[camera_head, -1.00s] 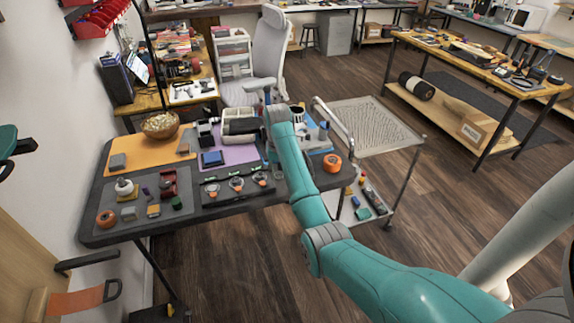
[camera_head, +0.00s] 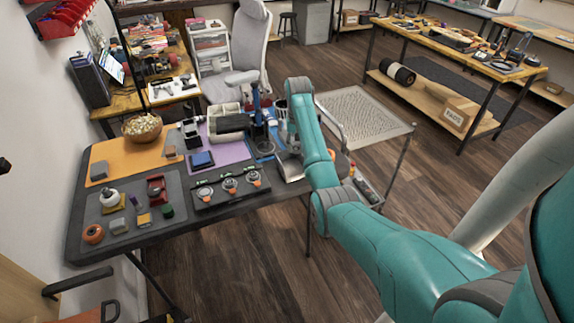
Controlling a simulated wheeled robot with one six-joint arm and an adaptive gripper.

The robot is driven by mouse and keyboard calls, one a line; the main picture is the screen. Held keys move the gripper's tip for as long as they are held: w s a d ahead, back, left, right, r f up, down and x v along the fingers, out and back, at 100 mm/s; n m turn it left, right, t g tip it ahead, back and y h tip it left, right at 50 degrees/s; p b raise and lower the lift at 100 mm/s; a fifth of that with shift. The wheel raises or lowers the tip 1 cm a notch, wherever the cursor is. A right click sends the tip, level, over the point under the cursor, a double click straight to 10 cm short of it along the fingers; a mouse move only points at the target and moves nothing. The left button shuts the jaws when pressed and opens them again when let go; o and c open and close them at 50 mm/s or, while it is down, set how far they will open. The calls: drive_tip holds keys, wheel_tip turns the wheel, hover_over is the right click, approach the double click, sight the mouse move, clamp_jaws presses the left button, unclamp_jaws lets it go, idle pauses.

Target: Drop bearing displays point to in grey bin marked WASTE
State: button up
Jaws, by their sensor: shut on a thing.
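A black panel (camera_head: 231,190) with three small round displays (camera_head: 229,184) lies near the front edge of the dark table (camera_head: 190,231); their readings are too small to make out. Several small parts lie on the grey mat (camera_head: 142,218) to its left, among them an orange ring (camera_head: 93,234) and a white round part (camera_head: 108,196). I cannot tell which part, if any, is the bearing. No bin with a readable WASTE mark shows. My teal arm reaches over the table's right end and hides my gripper and whatever it holds.
A wooden bowl (camera_head: 142,128) stands at the back left. A blue upright stand (camera_head: 258,110) rises at the back, beside my arm. A wire-topped cart (camera_head: 365,119) stands right of the table. A grey chair (camera_head: 251,45) is behind it.

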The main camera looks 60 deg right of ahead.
drive_tip(key=shift+f, duration=1.1)
drive_tip(key=o, duration=0.9)
drive_tip(key=shift+o, duration=0.2)
drive_tip(key=shift+w+r, duration=0.1)
